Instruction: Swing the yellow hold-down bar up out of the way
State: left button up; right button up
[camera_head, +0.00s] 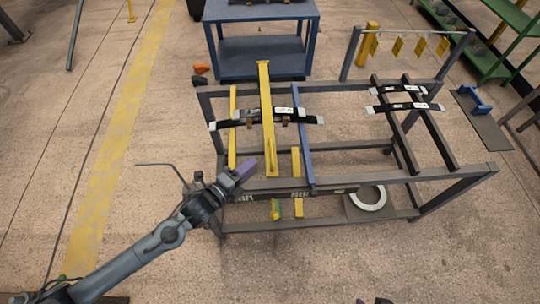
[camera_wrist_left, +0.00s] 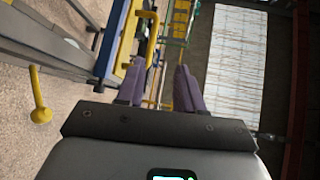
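The yellow hold-down bar (camera_head: 267,120) lies across the black leaf springs (camera_head: 285,113) on the left part of the dark rack in the head view. Its near end is at the rack's front rail. My left gripper (camera_head: 246,168), with purple fingers, is just left of that near end, apart from it as far as I can see. In the left wrist view the two fingers of the left gripper (camera_wrist_left: 158,88) stand apart with nothing held between them. A yellow looped part (camera_wrist_left: 150,38) shows beyond them beside a blue post; I cannot tell which part it is. My right gripper is not recognisable in view.
The dark rack frame (camera_head: 345,181) spans the middle. A thinner yellow bar (camera_head: 232,140) and a blue bar (camera_head: 303,145) flank the hold-down bar. More springs (camera_head: 405,106) lie at right. A blue cart (camera_head: 262,55) stands behind. The floor at left is open.

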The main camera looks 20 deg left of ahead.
aim_at(271, 150)
pick_arm(q)
jog(key=b+x, duration=0.1)
jog(key=x, duration=0.9)
jog(key=shift+w+f, duration=0.2)
jog(key=shift+w, duration=0.2)
jog(key=shift+w+d, duration=0.15)
jog(key=shift+w, duration=0.15)
jog(key=shift+c, duration=0.4)
grip_shut()
